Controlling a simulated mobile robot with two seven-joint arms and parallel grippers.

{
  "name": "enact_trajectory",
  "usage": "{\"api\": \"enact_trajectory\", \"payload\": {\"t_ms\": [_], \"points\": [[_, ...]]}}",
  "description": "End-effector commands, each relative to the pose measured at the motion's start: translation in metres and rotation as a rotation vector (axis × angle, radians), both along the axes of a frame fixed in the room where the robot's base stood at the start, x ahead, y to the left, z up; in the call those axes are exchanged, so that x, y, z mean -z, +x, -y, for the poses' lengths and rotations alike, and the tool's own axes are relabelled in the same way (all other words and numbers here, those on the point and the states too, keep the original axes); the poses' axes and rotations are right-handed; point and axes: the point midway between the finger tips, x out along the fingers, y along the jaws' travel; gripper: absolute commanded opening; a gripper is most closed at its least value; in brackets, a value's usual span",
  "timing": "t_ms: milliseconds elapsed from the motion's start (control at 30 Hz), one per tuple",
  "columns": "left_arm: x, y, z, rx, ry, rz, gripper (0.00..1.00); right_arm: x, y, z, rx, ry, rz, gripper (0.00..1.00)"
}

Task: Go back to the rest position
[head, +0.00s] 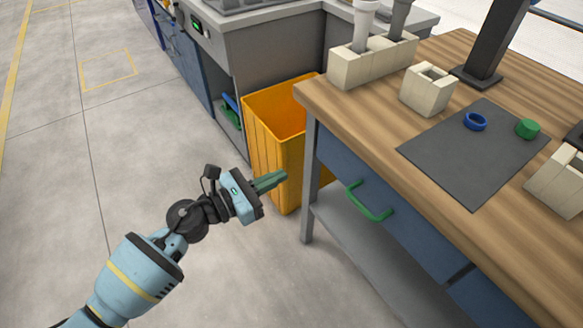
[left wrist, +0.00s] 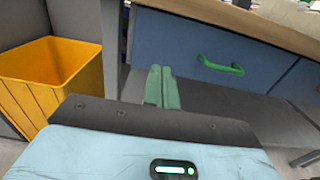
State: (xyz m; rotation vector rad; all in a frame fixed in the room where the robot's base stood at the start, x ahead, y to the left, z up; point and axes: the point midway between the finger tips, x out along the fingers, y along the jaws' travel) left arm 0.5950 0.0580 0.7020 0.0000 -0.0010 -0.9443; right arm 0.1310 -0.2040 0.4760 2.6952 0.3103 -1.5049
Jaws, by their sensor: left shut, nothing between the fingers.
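My left gripper (head: 270,181) is shut and empty, with its green fingers together. It hangs in free air left of the workbench (head: 352,98), in front of the yellow bin. In the left wrist view the closed fingers (left wrist: 162,88) point toward the bench's blue drawer front (left wrist: 185,45). My right gripper is in neither view.
A yellow bin (head: 262,135) stands beside the bench. A green drawer handle (head: 370,203) sticks out from the bench front. On top are beige holders (head: 428,92), a dark mat (head: 470,155), a blue ring (head: 475,121) and a green piece (head: 527,129). The floor at left is clear.

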Motion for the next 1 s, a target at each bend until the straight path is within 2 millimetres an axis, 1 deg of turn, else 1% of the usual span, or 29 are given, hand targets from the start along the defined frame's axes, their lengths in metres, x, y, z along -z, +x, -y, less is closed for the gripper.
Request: {"api": "enact_trajectory", "payload": {"t_ms": [167,533,633,767,867,1000], "points": [[0.0,-0.006,-0.008,0.0,0.001,0.001,0.0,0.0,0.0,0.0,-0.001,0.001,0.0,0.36],[0.001,-0.007,-0.008,-0.001,-0.004,-0.006,0.0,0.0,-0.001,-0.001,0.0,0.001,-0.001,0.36],[0.007,-0.014,-0.008,-0.018,-0.056,-0.059,0.0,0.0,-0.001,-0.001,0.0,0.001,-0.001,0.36],[0.027,-0.037,-0.013,-0.083,-0.245,-0.252,0.0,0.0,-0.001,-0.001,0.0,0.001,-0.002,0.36],[0.049,-0.062,-0.023,-0.166,-0.46,-0.471,0.0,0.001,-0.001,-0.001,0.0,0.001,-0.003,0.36],[0.083,-0.1,-0.042,-0.307,-0.773,-0.778,0.0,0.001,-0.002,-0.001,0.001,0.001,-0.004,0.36]]}}
